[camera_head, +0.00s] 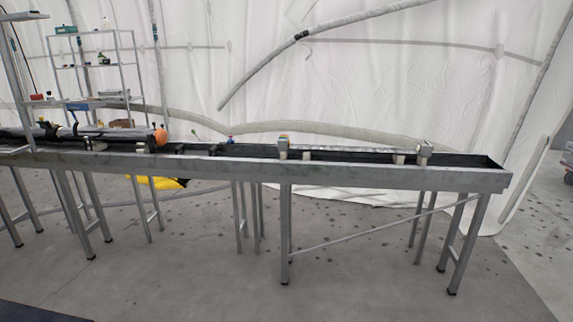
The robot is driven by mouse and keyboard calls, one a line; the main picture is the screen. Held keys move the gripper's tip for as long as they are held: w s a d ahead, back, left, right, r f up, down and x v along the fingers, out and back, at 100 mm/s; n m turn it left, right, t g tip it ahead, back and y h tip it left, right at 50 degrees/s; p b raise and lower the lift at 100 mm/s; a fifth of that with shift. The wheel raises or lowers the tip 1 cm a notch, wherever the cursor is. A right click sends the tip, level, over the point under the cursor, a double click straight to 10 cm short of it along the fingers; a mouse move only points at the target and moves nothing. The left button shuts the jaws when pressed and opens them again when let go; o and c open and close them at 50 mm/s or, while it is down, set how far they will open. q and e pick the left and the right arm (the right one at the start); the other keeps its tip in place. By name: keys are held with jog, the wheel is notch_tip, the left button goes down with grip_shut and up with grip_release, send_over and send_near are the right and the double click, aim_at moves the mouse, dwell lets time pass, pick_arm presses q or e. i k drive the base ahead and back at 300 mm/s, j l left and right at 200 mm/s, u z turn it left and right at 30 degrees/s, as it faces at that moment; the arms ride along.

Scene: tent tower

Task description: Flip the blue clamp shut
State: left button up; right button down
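A long grey metal bench (380,176) with a raised rim runs across the camera_head view. A tiny blue and red piece (231,139) shows at its back edge near the middle; it is too small to tell whether it is the blue clamp, or whether it is open or shut. A pale block with a yellowish and bluish top (283,141) stands on the bench to its right. Neither of my grippers is in view.
A dark tube with an orange end (160,136) lies on the bench's left part. Metal shelves (98,68) stand behind at left. White tent fabric (400,85) hangs behind; the floor in front (190,275) is clear.

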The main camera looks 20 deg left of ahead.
aim_at(75, 125)
jog(key=i+j+u, duration=0.15)
jog(key=i+u, duration=0.25)
jog(key=i, duration=0.2)
jog(key=i+l+u, duration=0.1)
jog(key=i+u, duration=0.3)
jog(key=i, duration=0.2)
jog(key=i+l+u, duration=0.25)
jog(key=i+u, duration=0.15)
jog(key=i, duration=0.2)
jog(key=i+j+u, duration=0.1)
jog(key=i+u, duration=0.25)
jog(key=i, duration=0.15)
jog(key=i+u, duration=0.4)
jog(key=i+l+u, duration=0.35)
jog(key=i, duration=0.15)
jog(key=j, duration=0.05)
